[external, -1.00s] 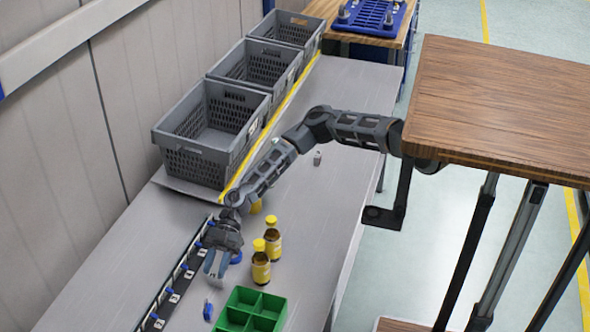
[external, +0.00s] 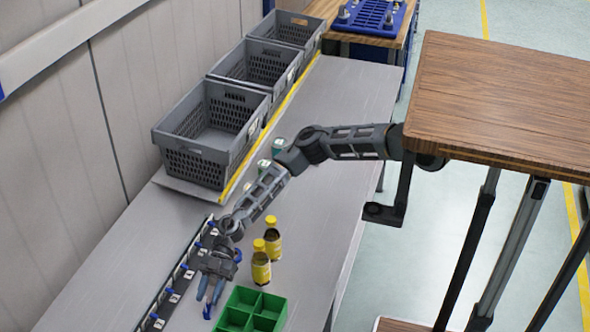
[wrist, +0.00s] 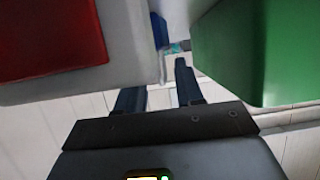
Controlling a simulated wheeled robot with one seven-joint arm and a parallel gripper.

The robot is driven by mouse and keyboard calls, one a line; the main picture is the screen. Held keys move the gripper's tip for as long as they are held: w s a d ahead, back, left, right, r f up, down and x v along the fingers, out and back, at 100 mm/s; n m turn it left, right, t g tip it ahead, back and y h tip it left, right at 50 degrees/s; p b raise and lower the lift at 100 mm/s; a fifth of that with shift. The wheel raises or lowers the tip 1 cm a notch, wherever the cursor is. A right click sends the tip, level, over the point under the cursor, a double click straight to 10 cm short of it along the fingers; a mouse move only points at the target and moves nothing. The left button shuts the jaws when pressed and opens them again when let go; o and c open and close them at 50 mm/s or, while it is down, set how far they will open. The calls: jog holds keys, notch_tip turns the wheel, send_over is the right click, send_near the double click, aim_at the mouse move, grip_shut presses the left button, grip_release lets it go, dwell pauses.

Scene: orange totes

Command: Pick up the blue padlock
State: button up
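The blue padlock (external: 207,312) is on the grey bench left of the green divided tray (external: 236,299). In the external view only a small blue part shows just below my fingertips. My gripper (external: 211,292) points down over it with its two fingers apart. In the wrist view the fingers (wrist: 157,85) are also apart, with no object clearly between them. A blue strip (wrist: 158,30) shows ahead of them, probably the padlock, beside the green tray wall (wrist: 250,50). I cannot tell whether the fingers touch it.
Two yellow-capped bottles (external: 261,268) stand right of my gripper. A rail with blue fittings (external: 172,290) runs along the left. Grey crates (external: 210,135) line the back. A pale block with a red patch (wrist: 115,70) fills the wrist view's upper left.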

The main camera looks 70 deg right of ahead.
jog(key=shift+c, duration=0.3)
grip_shut()
jog(key=shift+r, duration=0.1)
